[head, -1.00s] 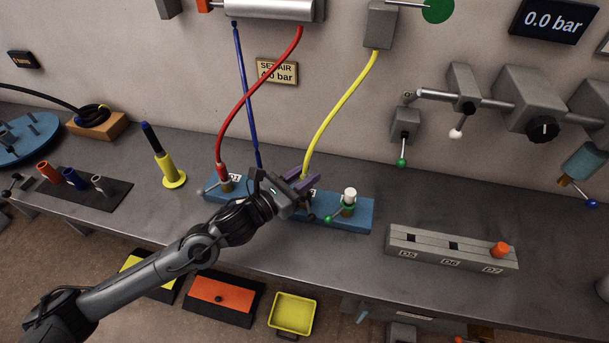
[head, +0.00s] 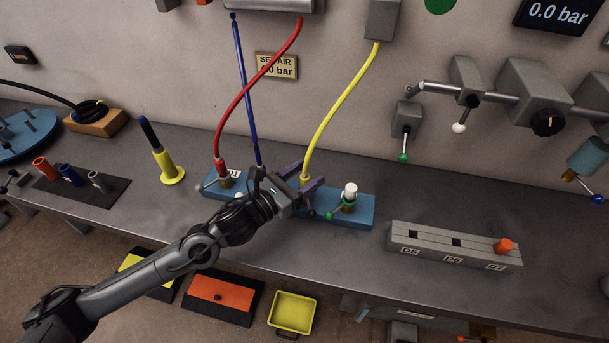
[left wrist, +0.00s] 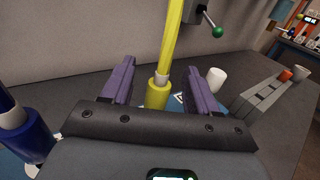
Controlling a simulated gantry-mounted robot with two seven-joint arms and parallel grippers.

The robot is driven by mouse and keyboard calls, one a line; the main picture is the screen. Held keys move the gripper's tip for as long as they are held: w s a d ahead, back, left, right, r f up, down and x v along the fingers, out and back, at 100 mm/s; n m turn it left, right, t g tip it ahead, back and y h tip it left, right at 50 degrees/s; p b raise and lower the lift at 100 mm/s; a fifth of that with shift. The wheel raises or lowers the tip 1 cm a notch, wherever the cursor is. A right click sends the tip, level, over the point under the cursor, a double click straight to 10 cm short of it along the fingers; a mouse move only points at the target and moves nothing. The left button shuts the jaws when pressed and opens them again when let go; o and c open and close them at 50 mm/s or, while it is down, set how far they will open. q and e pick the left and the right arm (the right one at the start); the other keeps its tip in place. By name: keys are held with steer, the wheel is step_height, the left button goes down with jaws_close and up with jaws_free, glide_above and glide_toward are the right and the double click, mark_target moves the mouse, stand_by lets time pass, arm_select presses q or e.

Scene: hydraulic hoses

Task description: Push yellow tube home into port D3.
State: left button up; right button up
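The yellow tube (head: 335,120) hangs from a grey block on the wall down to the blue port block (head: 362,217). Its yellow end fitting (head: 304,179) stands upright at the block; whether it is fully seated is hidden. My left gripper (head: 303,176) is at the lower end of the tube. In the left wrist view the purple fingers (left wrist: 158,88) stand apart on either side of the yellow tube (left wrist: 171,45) and its end fitting (left wrist: 157,93), with gaps on both sides. The D3 label is not readable. My right gripper is not in view.
A red tube (head: 232,105) and a blue tube (head: 245,95) come down to the same block on the left. A white-capped port (head: 350,190) with a green-knobbed lever stands right of the gripper. A grey block (head: 453,247) with an orange plug (head: 504,246) sits further right.

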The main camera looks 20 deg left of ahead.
arm_select(q)
steer(key=shift+s, duration=0.15)
steer(key=v, duration=1)
steer(key=shift+s+a+p, duration=0.2)
steer(key=shift+s+p, duration=0.05)
steer(key=shift+p, duration=0.05)
steer(key=shift+s+r, duration=0.1)
